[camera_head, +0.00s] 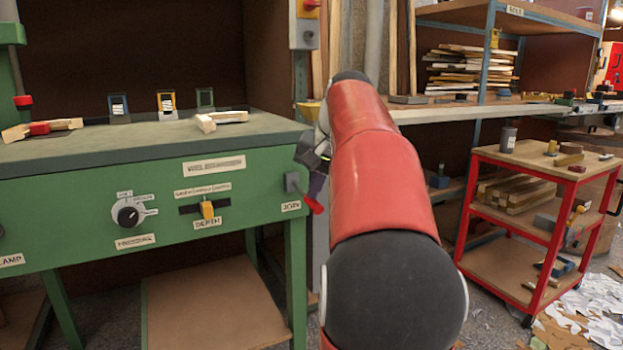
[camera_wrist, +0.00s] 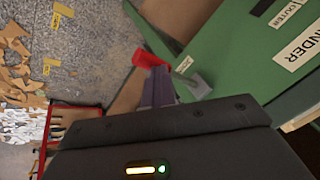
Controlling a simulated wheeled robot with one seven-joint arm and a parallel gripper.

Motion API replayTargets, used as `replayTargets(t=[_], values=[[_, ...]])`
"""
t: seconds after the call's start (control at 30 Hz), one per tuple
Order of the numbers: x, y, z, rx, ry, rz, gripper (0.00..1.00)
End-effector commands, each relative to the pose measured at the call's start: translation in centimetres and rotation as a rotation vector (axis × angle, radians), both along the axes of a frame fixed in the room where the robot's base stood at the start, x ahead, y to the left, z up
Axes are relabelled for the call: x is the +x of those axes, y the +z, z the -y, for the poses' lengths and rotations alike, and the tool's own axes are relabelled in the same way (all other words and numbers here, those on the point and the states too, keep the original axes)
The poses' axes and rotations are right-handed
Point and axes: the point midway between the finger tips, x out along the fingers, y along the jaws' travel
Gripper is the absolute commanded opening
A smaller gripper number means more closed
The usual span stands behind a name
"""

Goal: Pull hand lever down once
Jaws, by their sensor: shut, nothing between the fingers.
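The hand lever (camera_head: 308,197) has a red grip on a grey mount at the right end of the green machine bench (camera_head: 160,205). In the head view it slopes down to the right from its mount. In the wrist view the lever's red grip (camera_wrist: 147,60) shows just beyond the fingers, with its grey mount to the right. My gripper (camera_head: 316,160) is just above the lever in the head view, partly hidden by my red arm. In the wrist view my gripper (camera_wrist: 158,82) is shut and empty, its fingertips close to the grip; I cannot tell if they touch.
The bench front carries a black dial (camera_head: 127,213) and a yellow depth slider (camera_head: 207,210). A red trolley (camera_head: 500,235) with wood pieces stands at the right. Paper scraps (camera_head: 590,315) litter the floor by it. A switch box (camera_head: 303,30) is above the bench end.

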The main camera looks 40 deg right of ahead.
Motion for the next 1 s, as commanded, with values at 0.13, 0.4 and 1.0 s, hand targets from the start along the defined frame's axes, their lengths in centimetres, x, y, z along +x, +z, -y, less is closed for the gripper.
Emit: replayTargets(t=[0.13,0.4,1.0], values=[[-0.1,-0.1,0.1,0.001,-0.002,-0.004,0.00],[0.0,0.1,0.1,0.001,-0.002,-0.004,0.00],[1.0,2.9,0.3,0.001,0.001,-0.001,0.00]])
